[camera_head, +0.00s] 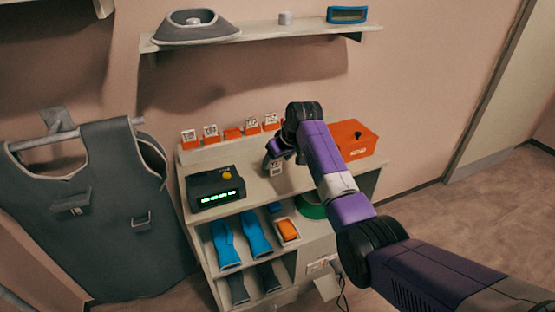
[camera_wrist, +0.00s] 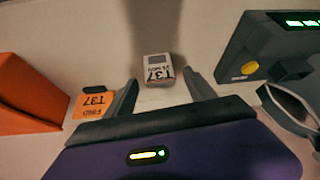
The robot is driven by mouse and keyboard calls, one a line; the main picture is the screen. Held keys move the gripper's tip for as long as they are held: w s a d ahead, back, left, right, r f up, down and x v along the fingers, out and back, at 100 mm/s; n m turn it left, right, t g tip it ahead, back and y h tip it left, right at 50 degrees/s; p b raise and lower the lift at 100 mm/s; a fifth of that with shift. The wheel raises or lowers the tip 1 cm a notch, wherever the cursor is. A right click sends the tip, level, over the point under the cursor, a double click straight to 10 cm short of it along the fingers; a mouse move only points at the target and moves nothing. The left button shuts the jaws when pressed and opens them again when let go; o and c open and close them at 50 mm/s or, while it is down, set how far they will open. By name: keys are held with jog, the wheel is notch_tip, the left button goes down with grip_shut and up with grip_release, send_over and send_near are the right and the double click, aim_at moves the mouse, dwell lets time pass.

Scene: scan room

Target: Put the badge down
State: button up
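A small white badge marked T37 (camera_wrist: 158,72) rests on the pale cabinet top (camera_wrist: 185,20) in the wrist view, its print upside down. My gripper (camera_wrist: 160,77) has its two dark fingers spread, one on each side of the badge, with a visible gap on both sides. In the head view, my gripper (camera_head: 279,158) is low over the cabinet top, with the badge (camera_head: 276,169) just below it. An orange piece, also marked T37 (camera_wrist: 92,106), with a dark clip-like part, lies beside the left finger in the wrist view.
A dark reader with green display (camera_head: 215,188) stands left of the gripper, and an orange box (camera_head: 352,139) to its right. Several orange pieces (camera_head: 233,134), most with white cards, line the cabinet's back. A wall shelf (camera_head: 265,34) is above; a grey apron (camera_head: 95,220) hangs left.

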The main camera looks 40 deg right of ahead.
jog(key=b+v, duration=0.1)
jog(key=v, duration=1.1)
jog(key=shift+r, duration=0.15)
jog(key=shift+w, duration=0.15)
